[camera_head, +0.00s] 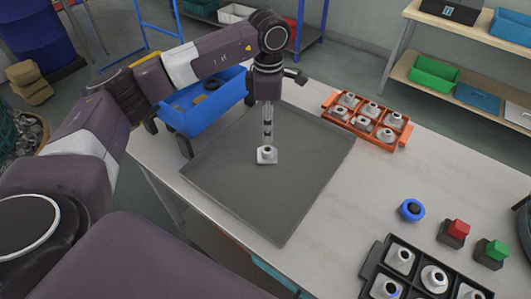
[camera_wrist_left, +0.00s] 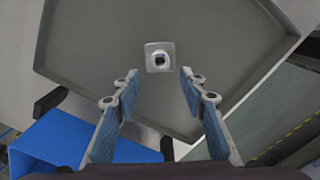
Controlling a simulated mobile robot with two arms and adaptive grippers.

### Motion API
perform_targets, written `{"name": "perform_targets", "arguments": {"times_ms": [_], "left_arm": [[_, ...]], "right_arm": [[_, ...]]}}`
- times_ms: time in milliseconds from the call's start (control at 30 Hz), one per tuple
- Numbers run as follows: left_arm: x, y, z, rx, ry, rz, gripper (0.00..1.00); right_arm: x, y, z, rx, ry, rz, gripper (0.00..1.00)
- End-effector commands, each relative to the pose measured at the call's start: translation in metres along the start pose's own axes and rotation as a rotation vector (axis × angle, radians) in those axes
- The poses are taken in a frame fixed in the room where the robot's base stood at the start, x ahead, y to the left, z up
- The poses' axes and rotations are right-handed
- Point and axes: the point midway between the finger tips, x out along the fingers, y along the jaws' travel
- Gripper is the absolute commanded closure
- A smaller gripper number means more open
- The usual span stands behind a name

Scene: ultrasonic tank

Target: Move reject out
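A white part (camera_head: 266,156) with a square base and a round collar stands alone on the dark grey tray (camera_head: 225,170). In the left wrist view the same part (camera_wrist_left: 160,57) shows from above, with a dark hole in its collar. My left gripper (camera_head: 267,137) points down just above it. In the left wrist view its fingers (camera_wrist_left: 158,84) are spread wide with nothing between them, and the part shows beyond the fingertips. A blue bin (camera_head: 221,98) stands behind the tray, partly hidden by my left arm. My right gripper does not show.
An orange rack (camera_head: 401,140) holding several white parts stands right of the tray. A black rack (camera_head: 367,270) with white parts is at the front right. A blue ring-shaped object (camera_head: 411,210), a red button (camera_head: 456,229) and a green button (camera_head: 494,250) sit nearby.

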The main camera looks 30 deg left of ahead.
Motion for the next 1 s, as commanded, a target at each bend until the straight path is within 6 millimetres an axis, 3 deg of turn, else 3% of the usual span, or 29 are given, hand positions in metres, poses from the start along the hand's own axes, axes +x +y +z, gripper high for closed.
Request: {"name": "perform_targets", "arguments": {"times_ms": [300, 433, 800, 1000], "left_arm": [[0.000, 0.000, 0.000, 0.000, 0.001, -0.001, 0.54], [-0.009, 0.000, 0.000, 0.000, 0.000, 0.000, 0.54], [-0.084, 0.001, 0.001, 0.000, -0.002, 0.002, 0.54], [-0.112, 0.000, 0.001, 0.001, -0.001, 0.000, 0.54]], "right_arm": [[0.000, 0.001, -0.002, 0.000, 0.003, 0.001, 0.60], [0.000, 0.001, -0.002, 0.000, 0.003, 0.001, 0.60], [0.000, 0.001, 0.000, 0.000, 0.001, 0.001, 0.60], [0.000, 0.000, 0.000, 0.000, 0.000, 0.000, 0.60]]}}
